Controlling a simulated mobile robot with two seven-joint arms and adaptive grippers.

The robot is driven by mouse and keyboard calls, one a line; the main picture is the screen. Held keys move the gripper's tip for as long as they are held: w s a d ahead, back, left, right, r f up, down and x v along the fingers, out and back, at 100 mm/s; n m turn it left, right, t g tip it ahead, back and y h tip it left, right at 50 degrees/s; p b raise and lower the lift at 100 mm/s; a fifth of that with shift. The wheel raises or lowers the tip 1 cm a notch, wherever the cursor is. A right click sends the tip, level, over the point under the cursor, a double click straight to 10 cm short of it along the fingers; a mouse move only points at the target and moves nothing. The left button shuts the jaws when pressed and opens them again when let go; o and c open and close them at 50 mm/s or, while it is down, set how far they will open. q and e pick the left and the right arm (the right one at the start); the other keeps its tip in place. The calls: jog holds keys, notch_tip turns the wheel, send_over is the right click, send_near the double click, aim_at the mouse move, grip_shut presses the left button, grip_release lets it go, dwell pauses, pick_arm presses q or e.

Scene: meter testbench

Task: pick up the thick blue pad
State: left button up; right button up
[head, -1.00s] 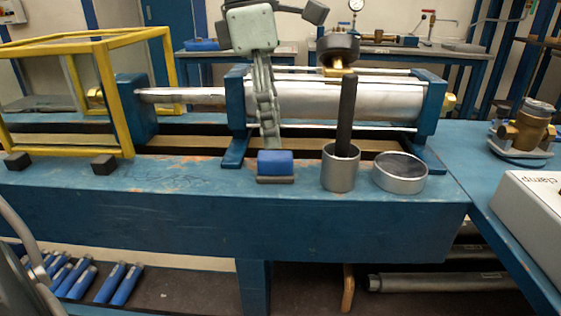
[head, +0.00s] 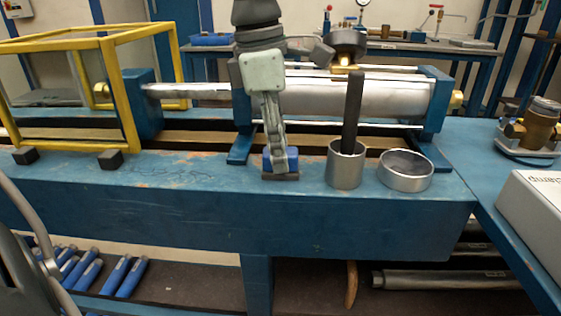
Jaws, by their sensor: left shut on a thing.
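The thick blue pad (head: 292,157) is a small blue block over a dark base layer, on the front strip of the blue bench (head: 150,178). My left gripper (head: 279,161) comes down on it from above and is shut on it. The fingers cover the middle of the pad, so only its sides and lower edge show. I cannot tell any gap between the pad and the bench. My right gripper does not show.
Right of the pad stand a metal cup (head: 345,170) with a dark rod (head: 352,110) and a round metal dish (head: 405,178). A large cylinder (head: 330,98) lies behind. A yellow frame (head: 125,95) stands at left. The bench between frame and pad is clear.

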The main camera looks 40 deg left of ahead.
pick_arm(q)
grip_shut()
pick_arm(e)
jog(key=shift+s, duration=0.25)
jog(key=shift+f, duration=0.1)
pick_arm(q)
jog(key=shift+r, duration=0.2)
notch_tip(320, 180, up, 18)
jog(key=shift+f+p, duration=0.15)
jog(key=shift+p, duration=0.25)
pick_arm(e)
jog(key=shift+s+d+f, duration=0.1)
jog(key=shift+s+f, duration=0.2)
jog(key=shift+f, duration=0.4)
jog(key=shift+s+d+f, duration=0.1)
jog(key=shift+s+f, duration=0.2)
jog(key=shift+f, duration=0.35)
